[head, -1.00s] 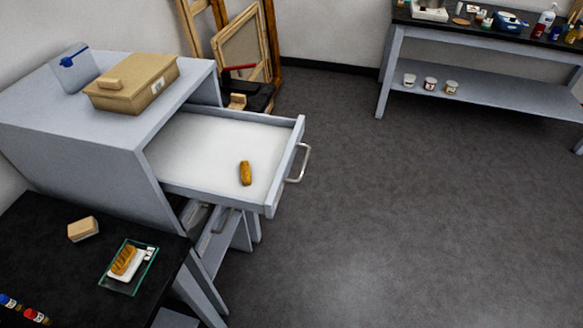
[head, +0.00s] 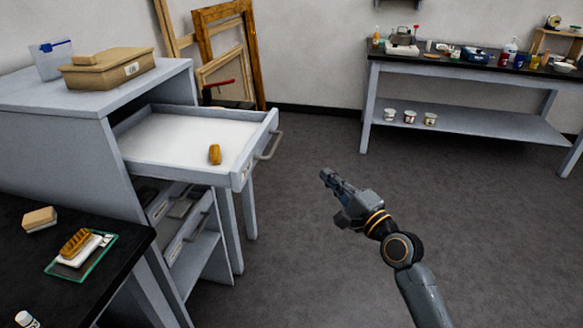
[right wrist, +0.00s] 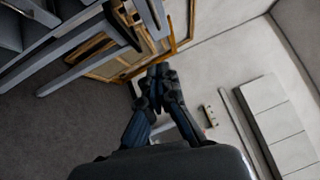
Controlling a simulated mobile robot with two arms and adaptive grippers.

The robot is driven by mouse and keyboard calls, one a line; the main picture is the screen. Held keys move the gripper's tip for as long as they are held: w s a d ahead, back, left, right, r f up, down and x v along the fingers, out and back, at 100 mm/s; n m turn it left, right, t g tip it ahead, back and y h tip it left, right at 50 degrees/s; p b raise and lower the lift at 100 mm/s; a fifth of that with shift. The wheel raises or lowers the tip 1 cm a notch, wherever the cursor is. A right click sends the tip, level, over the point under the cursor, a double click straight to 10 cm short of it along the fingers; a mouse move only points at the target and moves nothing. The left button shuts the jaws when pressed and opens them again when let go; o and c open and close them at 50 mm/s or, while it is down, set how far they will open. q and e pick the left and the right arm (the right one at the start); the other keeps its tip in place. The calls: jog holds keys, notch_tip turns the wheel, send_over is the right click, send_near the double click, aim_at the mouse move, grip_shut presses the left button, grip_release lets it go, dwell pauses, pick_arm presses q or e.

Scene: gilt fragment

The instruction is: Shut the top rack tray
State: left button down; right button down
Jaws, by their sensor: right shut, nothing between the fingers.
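The top rack tray (head: 180,177) is pulled well out of the grey rack (head: 70,135) in the head view. Its metal handle (head: 268,146) is on its front, facing right. A golden-brown piece (head: 215,154) lies on the tray's white floor. My right gripper (head: 325,175) is to the right of the handle and apart from it, over the open floor. It is shut and empty, and its closed fingers (right wrist: 158,82) also show in the right wrist view. My left gripper is not in view.
A tan box (head: 108,72) and a clear container (head: 52,62) stand on the rack. The black bench (head: 100,215) at front left holds a sponge-like block and a glass plate with a golden piece. Wooden frames (head: 226,50) lean behind. The middle floor is clear.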

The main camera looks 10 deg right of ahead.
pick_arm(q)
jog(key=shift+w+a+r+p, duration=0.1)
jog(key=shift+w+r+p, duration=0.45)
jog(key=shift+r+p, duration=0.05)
pick_arm(e)
jog(key=s+a+x, duration=0.1)
jog(key=a+x, duration=0.1)
jog(key=x, duration=1.1)
jog(key=shift+a+r, duration=0.25)
jog(key=shift+r, duration=0.15)
jog(key=shift+s, duration=0.1)
